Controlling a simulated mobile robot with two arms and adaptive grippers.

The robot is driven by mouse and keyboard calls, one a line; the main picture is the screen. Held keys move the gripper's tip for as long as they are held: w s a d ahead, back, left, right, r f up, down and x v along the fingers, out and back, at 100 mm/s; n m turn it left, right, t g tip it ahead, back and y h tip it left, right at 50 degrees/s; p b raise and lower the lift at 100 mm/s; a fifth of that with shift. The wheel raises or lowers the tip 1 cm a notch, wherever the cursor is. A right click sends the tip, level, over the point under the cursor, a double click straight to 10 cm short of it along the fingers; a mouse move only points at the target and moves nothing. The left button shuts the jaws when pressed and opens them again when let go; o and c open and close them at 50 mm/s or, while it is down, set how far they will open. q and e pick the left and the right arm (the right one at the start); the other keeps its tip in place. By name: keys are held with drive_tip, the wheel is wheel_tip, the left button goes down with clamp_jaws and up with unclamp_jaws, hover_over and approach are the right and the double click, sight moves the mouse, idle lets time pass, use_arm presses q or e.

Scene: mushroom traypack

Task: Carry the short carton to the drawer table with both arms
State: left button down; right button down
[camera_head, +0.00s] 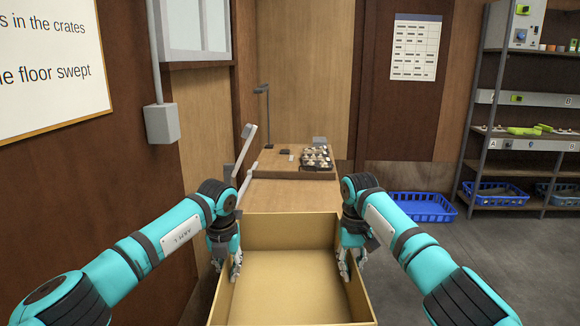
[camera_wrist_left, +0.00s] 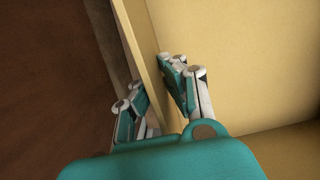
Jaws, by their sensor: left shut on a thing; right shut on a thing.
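The short carton (camera_head: 290,233) is an open, empty, tan box held in front of me in the head view. My left gripper (camera_head: 236,268) is shut on its left wall. In the left wrist view, my left gripper (camera_wrist_left: 158,100) has one finger inside and one outside the carton's wall (camera_wrist_left: 142,50). My right gripper (camera_head: 350,268) is shut on the carton's right wall. The drawer table (camera_head: 290,194) appears to be the wooden table beyond the carton; its near part is hidden by the carton.
A dark tray of mushrooms (camera_head: 318,158) and a lamp (camera_head: 264,110) stand on the raised far part of the table. A wooden wall is close on the left. A blue crate (camera_head: 420,207) lies on the floor near a metal shelf (camera_head: 480,120).

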sight(221, 294)
use_arm(q)
drive_tip(key=shift+w, duration=0.5)
use_arm(e)
drive_tip(key=shift+w, duration=0.5)
use_arm(q)
drive_tip(key=shift+a, duration=0.1)
